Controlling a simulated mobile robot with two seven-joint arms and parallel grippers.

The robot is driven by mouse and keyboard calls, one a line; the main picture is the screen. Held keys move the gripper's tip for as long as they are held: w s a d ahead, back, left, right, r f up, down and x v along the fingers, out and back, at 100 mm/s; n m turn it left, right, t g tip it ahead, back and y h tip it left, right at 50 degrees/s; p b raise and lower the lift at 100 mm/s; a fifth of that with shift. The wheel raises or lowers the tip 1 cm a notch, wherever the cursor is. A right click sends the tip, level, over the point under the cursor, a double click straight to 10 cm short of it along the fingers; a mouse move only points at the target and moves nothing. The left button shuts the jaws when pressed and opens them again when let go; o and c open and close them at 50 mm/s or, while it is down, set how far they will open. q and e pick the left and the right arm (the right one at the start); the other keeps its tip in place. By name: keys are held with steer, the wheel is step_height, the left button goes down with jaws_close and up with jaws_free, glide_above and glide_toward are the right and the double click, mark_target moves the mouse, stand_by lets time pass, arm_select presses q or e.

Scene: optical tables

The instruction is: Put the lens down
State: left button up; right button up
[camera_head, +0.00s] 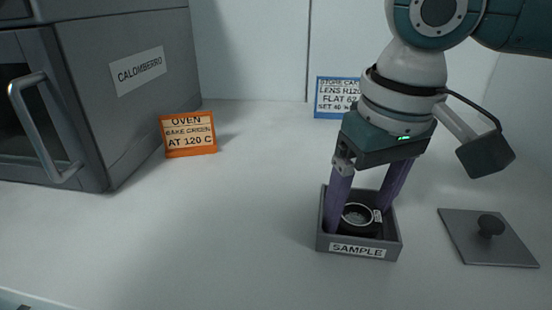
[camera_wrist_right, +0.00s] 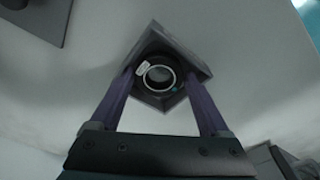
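The lens (camera_head: 356,217) is a round black mount with a clear centre and a small white label. It is down inside the grey open box marked SAMPLE (camera_head: 322,240). My right gripper (camera_head: 358,218) points down into the box, with one purple finger on each side of the lens and no clear gap between them. The wrist view shows the lens (camera_wrist_right: 158,76) between the fingertips of my right gripper (camera_wrist_right: 159,76). Whether the lens touches the box floor is hard to see. My left gripper is not in view.
A flat grey lid with a knob (camera_head: 488,238) lies right of the box. A blue-edged card (camera_head: 337,97) stands behind, partly hidden by my arm. A grey oven (camera_head: 75,90) and an orange sign (camera_head: 188,134) stand left. The table left of the box is clear.

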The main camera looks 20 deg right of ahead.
mark_target(365, 224)
steer(key=shift+r, duration=0.1)
step_height(365, 224, up, 12)
steer(key=s+p, duration=0.1)
steer(key=p, duration=0.2)
steer(key=shift+s, duration=0.2)
